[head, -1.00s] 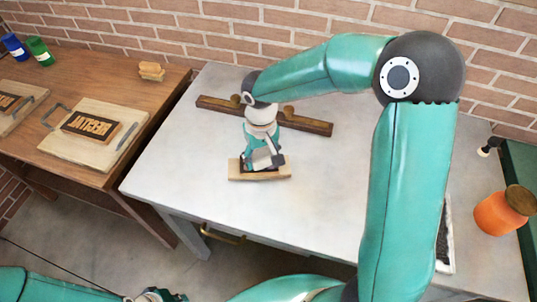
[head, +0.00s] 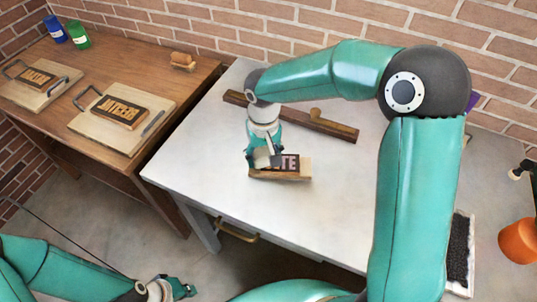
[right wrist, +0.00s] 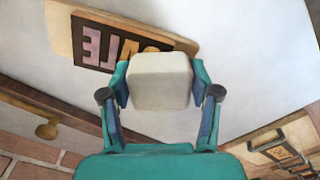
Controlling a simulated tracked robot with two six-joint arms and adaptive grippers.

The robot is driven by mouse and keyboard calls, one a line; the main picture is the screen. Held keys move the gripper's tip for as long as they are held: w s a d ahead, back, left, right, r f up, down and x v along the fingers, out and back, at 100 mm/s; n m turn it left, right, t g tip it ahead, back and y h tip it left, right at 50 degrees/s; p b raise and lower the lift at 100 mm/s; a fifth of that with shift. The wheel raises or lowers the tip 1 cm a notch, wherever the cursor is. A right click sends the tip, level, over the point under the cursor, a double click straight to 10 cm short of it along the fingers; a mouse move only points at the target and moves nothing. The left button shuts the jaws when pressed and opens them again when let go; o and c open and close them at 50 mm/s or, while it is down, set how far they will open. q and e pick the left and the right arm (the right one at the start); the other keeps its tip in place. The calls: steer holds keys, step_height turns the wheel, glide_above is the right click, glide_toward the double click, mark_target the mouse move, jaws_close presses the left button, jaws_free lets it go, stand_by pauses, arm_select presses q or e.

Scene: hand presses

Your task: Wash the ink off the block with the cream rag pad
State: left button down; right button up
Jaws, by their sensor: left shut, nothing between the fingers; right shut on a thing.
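The block (head: 292,165) lies on the pale table, a wooden board with a dark face and raised letters. In the right wrist view the block (right wrist: 92,42) shows pale mauve letters at its left and tan ones beside the pad. My right gripper (head: 264,158) is shut on the cream rag pad (right wrist: 160,80), over the block's left end in the head view. The pad hides part of the block; whether they touch I cannot tell. My left gripper (head: 178,288) is shut and empty, low at the bottom left, away from the table.
A long wooden bar (head: 335,128) with knobs lies behind the block. A dark-topped tray (head: 459,250) and an orange jar (head: 520,241) are at the right. The brown table (head: 70,140) at left holds two letter boards, blue and green jars. The pale table's front is clear.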

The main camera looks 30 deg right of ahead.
mark_target(298, 165)
steer(key=shift+s+d+r+b, duration=0.15)
steer(key=shift+s+d, duration=0.35)
steer(key=shift+d, duration=0.4)
steer(key=shift+s+d+f+b, duration=0.1)
steer(key=shift+s+d+b, duration=0.1)
steer(key=shift+s+d, duration=0.55)
steer(key=shift+s+d+r+b, duration=0.15)
steer(key=shift+s+d, duration=0.1)
steer(key=shift+d, duration=0.85)
steer(key=shift+s+d+f+b, duration=0.2)
steer(key=shift+s+d, duration=0.15)
steer(key=shift+d, duration=0.3)
steer(key=shift+s+d+f+b, duration=0.15)
steer(key=shift+s+d, duration=0.2)
steer(key=shift+d, duration=0.25)
steer(key=shift+r, duration=0.1)
steer(key=shift+r+p, duration=2.3)
steer(key=shift+r, duration=0.75)
step_height(298, 165, up, 3)
steer(key=shift+p, duration=1.15)
steer(key=shift+f, duration=0.1)
